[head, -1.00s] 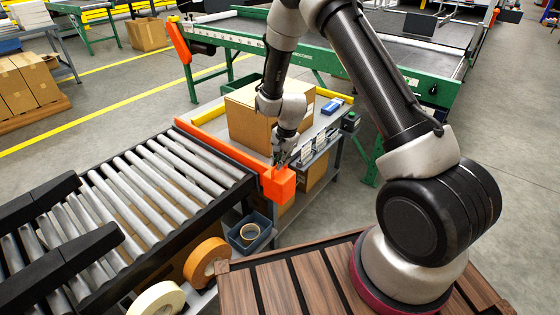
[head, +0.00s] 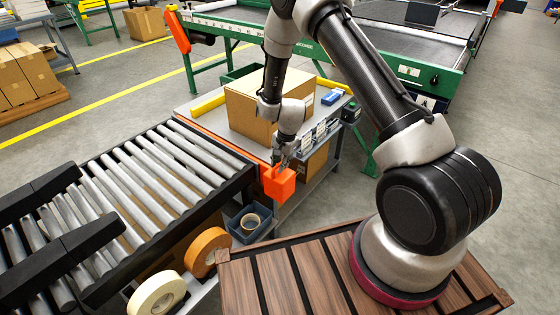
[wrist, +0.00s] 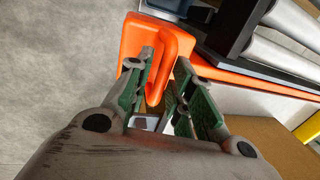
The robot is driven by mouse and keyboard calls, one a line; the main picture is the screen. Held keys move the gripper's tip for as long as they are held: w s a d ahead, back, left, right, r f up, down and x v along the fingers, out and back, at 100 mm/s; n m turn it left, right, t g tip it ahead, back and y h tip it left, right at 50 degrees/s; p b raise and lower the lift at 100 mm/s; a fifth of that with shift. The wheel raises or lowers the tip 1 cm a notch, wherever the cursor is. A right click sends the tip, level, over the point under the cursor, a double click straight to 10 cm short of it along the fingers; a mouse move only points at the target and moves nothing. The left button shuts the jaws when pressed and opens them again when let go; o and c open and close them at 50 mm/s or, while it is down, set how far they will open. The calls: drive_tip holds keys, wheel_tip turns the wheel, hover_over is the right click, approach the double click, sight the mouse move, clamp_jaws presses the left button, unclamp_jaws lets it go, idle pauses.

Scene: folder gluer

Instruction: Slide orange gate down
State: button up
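The orange gate (head: 222,145) is a long bar across the end of the roller conveyor, with a block-shaped end (head: 279,184) at its near side. Its top edge sits low, about level with the rollers or below. My gripper (head: 280,162) is at this block from above. The gate's bar (wrist: 262,82) runs off to the right there. Much of its lower part is hidden in the head view.
The roller conveyor (head: 150,175) lies left of the gate. A cardboard box (head: 245,112) stands on the table beyond it. Tape rolls (head: 206,252) and a blue bin (head: 243,228) are below the near side. A green-framed belt machine (head: 400,75) stands behind.

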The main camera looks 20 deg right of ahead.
drive_tip(key=shift+o, duration=0.2)
drive_tip(key=shift+r, duration=0.2)
wheel_tip(320, 180, up, 12)
drive_tip(key=s+d, duration=0.1)
drive_tip(key=shift+s+d+f, duration=0.2)
drive_tip(key=shift+s, duration=0.2)
drive_tip(key=s+d+n+g, duration=0.1)
drive_tip(key=s+n+g, duration=0.2)
drive_tip(key=s+n, duration=0.35)
drive_tip(key=s+d+r+n+t, duration=0.1)
drive_tip(key=s+d+r, duration=0.3)
drive_tip(key=s+r, duration=0.4)
drive_tip(key=s+d+r+n+t, duration=0.2)
drive_tip(key=s+d+r, duration=0.2)
drive_tip(key=s+r, duration=0.4)
drive_tip(key=s+d+r+n+t+h, duration=0.1)
drive_tip(key=s+d+r, duration=0.3)
drive_tip(key=s+r, duration=0.5)
wheel_tip(320, 180, up, 8)
drive_tip(key=shift+d+f+t, duration=0.15)
drive_tip(key=shift+d+t, duration=0.1)
drive_tip(key=shift+t, duration=0.55)
